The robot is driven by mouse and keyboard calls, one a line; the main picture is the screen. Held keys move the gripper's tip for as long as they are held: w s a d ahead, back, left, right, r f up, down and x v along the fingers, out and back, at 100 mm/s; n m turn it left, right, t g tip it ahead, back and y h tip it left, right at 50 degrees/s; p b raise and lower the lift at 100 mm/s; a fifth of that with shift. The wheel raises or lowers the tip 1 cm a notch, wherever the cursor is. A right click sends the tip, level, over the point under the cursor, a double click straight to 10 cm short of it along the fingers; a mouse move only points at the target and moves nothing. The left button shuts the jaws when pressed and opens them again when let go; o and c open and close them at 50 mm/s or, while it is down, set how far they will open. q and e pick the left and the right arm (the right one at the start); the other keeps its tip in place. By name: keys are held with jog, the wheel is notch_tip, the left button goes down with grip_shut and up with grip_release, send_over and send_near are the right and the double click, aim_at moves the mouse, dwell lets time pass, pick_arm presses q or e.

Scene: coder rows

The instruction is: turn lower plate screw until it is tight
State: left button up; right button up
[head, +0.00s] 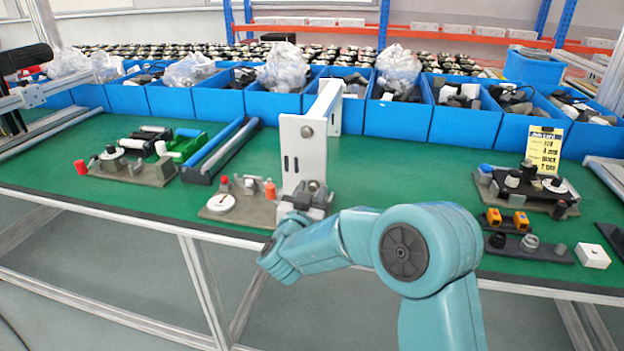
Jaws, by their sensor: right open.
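A white upright plate (290,160) stands on a small grey-brown base (228,214) near the front edge of the green table. A round grey upper screw (307,131) sits high on the plate's face. The lower plate screw (313,186) sits low on it, just above my gripper, and is small in the picture. My right gripper (308,198) is dark and open, in front of the plate's foot at the lower screw. Whether its fingers touch the screw I cannot tell. My teal wrist hides part of the base. My left gripper is out of view.
Beside the plate, the base carries a white disc (221,203) and red-topped pegs. Another fixture (133,167) stands left, and one with a yellow card (544,149) stands right. Blue bins (217,101) line the back. Green table (400,170) right of the plate is clear.

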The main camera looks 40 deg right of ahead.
jog(key=n+p, duration=0.4)
jog(key=shift+r+n, duration=0.25)
jog(key=shift+n, duration=0.05)
jog(key=shift+f+n+p, duration=0.2)
jog(key=shift+n+p, duration=0.45)
jog(key=shift+n, duration=0.05)
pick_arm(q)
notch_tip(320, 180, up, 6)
pick_arm(e)
jog(key=shift+f, duration=0.15)
grip_shut()
jog(key=m+b, duration=0.4)
jog(key=b, duration=0.1)
jog(key=shift+f+b, duration=0.2)
jog(key=shift+b, duration=0.15)
grip_release()
jog(key=shift+r, duration=0.3)
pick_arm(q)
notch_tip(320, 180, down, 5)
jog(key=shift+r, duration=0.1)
pick_arm(e)
jog(key=shift+d, duration=0.1)
